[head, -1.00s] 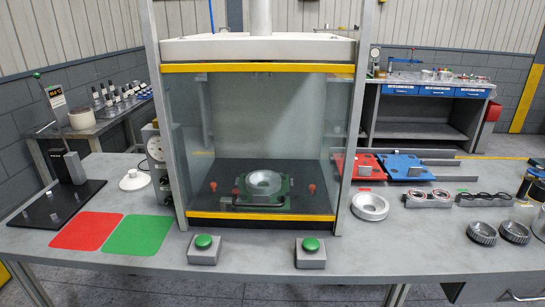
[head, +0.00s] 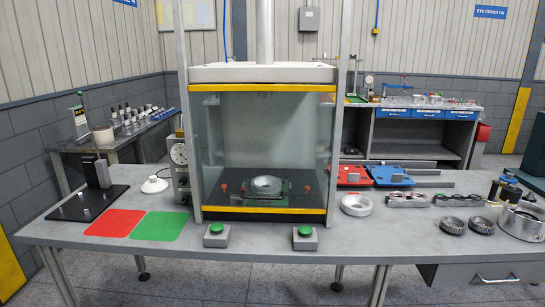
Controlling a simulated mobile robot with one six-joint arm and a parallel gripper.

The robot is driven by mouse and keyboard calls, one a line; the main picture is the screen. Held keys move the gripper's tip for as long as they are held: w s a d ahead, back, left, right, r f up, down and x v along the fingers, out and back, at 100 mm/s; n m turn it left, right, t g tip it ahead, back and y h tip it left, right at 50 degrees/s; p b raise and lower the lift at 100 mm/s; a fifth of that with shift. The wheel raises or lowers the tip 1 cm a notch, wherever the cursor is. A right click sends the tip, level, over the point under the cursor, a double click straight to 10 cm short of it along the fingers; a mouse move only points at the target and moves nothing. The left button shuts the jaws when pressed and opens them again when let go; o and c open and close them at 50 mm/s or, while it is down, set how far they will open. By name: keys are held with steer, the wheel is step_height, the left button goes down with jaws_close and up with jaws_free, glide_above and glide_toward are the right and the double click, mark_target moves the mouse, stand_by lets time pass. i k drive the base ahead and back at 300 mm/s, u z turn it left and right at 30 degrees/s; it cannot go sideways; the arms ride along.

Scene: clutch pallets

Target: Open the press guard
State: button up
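The press guard (head: 225,150) is a clear panel on the front of the press, with a yellow bar (head: 262,88) along its top and another yellow bar (head: 264,210) along its bottom. It is down, and its bottom bar sits low, near the table top. Behind it, a green fixture with a round metal part (head: 267,185) stands on the dark press bed, with a red knob on each side. Two grey boxes with green buttons, a left one (head: 216,235) and a right one (head: 305,238), stand in front. My gripper is not in view.
A red mat (head: 111,223) and a green mat (head: 160,226) lie left of the press. A metal ring (head: 356,205), red and blue plates and several gears stand to the right. The table's front strip is mostly clear.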

mark_target(223, 87)
steer(key=u, duration=0.45)
steer(key=i, duration=0.95)
steer(key=u, duration=0.7)
steer(key=k, duration=0.4)
steer(key=u, duration=0.2)
